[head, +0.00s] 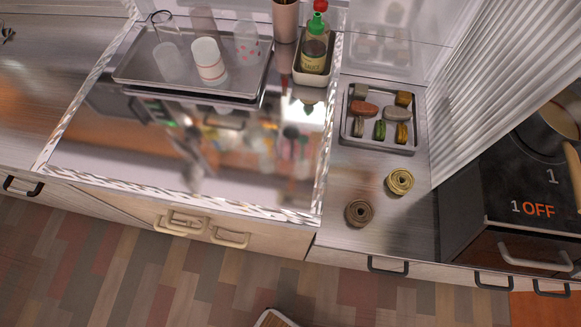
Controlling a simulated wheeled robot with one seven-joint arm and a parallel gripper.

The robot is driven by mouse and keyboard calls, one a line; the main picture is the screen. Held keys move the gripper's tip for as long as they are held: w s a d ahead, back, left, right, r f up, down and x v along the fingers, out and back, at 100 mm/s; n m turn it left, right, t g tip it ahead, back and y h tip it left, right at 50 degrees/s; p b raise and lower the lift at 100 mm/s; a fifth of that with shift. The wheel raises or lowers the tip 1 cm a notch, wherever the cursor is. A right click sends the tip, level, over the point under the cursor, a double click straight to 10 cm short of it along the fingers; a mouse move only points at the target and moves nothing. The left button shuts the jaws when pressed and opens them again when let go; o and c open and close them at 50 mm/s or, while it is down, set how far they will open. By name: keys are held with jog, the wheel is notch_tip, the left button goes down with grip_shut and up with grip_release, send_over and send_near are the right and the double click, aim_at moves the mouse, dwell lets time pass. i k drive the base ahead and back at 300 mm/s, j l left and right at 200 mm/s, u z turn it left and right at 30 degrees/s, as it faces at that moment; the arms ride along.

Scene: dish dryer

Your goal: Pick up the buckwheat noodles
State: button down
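A brown-grey coiled nest (360,212), which looks like the buckwheat noodles, lies on the wooden counter (345,238) near its front edge, right of the glossy framed panel. A yellow-green coiled nest (400,181) lies just behind it to the right, apart from it. Nothing covers either nest. My gripper is not in view.
A grey tray (345,135) with several small food pieces stands behind the nests. A stove (515,190) with a pan is at the right. A metal tray (130,75) with cups and a bottle caddy (314,75) stand at the back. Counter around the nests is clear.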

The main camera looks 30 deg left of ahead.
aim_at(363, 206)
jog(key=u, duration=1.1)
jog(key=k+l+u, duration=0.1)
jog(key=l+u, duration=0.2)
jog(key=u, duration=0.15)
jog(key=k+l+u, duration=0.1)
jog(key=l+u, duration=0.15)
jog(key=u, duration=0.2)
jog(key=k+l+u, duration=0.15)
jog(key=u, duration=0.3)
jog(key=k+l, duration=0.5)
